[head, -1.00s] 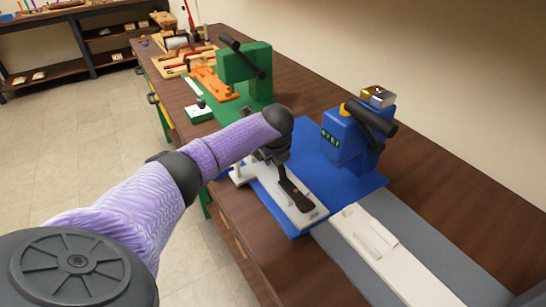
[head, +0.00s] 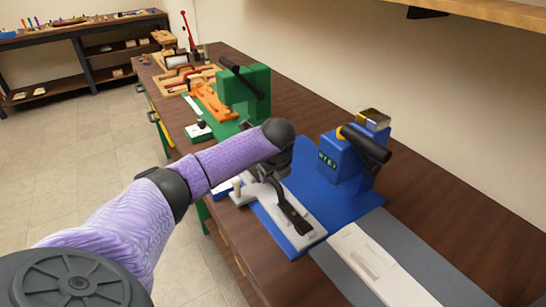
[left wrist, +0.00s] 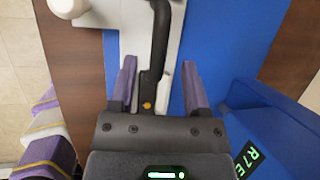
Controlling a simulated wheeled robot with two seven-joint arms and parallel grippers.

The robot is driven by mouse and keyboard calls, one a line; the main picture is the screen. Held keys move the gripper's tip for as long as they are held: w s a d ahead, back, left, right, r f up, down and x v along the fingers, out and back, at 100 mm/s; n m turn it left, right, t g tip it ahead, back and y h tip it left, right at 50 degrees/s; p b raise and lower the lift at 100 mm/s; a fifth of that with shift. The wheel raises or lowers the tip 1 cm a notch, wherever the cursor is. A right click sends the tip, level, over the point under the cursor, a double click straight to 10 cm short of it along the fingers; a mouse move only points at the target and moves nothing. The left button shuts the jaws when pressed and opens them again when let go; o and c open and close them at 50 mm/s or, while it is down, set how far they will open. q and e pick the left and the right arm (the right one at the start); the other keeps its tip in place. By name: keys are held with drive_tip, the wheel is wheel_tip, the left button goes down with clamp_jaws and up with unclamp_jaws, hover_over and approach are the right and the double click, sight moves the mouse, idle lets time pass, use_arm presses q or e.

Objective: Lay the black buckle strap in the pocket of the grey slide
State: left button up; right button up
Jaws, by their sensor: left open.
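The black buckle strap (head: 294,216) lies lengthwise on the light grey slide (head: 305,239) by the blue press. In the left wrist view the strap (left wrist: 160,40) runs between the fingers, with a small orange dot near its near end. The slide (left wrist: 133,42) shows beneath it. My left gripper (left wrist: 158,75) is open, one finger on each side of the strap, with gaps to both. In the head view my left gripper (head: 268,172) is over the far part of the slide, partly hidden by the wrist. I cannot tell whether the strap sits in the pocket. My right gripper is not in view.
The blue press (head: 345,158) with a black lever stands right of the slide on a blue base (head: 330,205). A white block piece (head: 375,268) lies on a grey mat in front. A green press (head: 245,90) and wooden fixtures stand farther along the bench.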

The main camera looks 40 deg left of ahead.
use_arm(q)
drive_tip(key=p+v, duration=0.2)
drive_tip(key=v, duration=0.5)
drive_tip(key=shift+r, duration=0.2)
drive_tip(key=shift+d, duration=0.1)
